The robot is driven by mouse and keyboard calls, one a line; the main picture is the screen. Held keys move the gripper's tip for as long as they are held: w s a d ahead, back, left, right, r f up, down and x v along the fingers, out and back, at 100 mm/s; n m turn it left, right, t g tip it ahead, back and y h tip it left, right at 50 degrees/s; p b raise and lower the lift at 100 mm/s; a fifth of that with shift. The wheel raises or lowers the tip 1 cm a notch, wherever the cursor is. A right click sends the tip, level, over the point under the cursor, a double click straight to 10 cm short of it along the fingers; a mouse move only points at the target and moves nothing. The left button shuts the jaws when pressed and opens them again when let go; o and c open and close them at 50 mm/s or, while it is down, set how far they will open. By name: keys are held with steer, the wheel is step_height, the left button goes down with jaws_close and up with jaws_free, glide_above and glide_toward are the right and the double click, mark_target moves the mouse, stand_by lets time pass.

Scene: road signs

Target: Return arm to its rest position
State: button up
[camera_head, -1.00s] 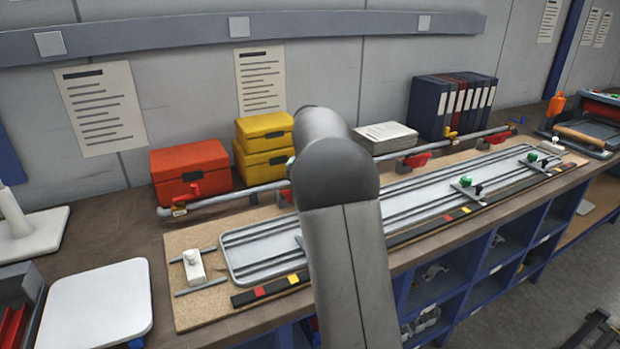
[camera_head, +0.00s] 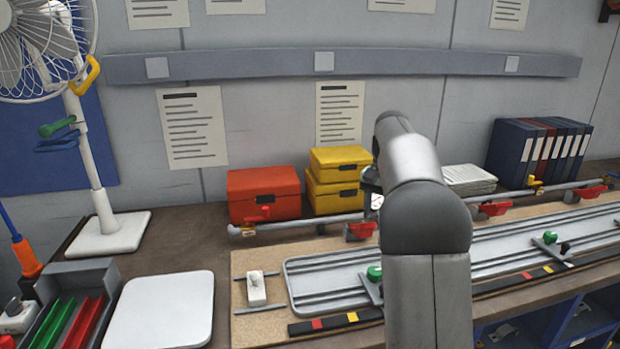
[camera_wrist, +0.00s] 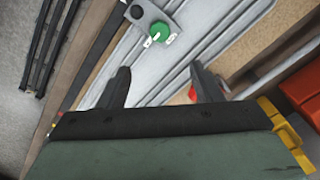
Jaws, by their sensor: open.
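My gripper (camera_wrist: 159,82) shows in the wrist view with its two dark fingers spread apart and nothing between them. It is above the grey grooved metal tray (camera_wrist: 215,38), near a green knob (camera_wrist: 160,32) on a crossbar. In the head view my arm rises in front of the bench and hides part of the long grey tray (camera_head: 325,282) and the pipe. The gripper itself is mostly hidden behind the arm there. A green knob (camera_head: 374,272) shows just left of the arm.
A red box (camera_head: 264,196) and stacked yellow boxes (camera_head: 337,180) stand behind the grey pipe (camera_head: 300,222). Dark binders (camera_head: 538,150) and a paper stack (camera_head: 468,179) are at the right. A white fan (camera_head: 100,190) and a white square plate (camera_head: 160,308) are at the left.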

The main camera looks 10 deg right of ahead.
steer(key=s+a+f+n, duration=0.25)
steer(key=s+a, duration=0.35)
steer(key=s, duration=0.3)
steer(key=s+a+f+n, duration=0.1)
steer(key=s+a+n, duration=0.2)
steer(key=s+a, duration=0.45)
steer(key=s+a+f+n, duration=0.2)
steer(key=s+f, duration=0.2)
steer(key=s, duration=0.4)
steer(key=s+a+f+n, duration=0.1)
steer(key=s+f, duration=0.3)
steer(key=s, duration=0.5)
steer(key=shift+a+f+n+t, duration=0.3)
steer(key=shift+a+n, duration=0.05)
steer(key=shift+a, duration=0.25)
steer(key=shift+s, duration=0.1)
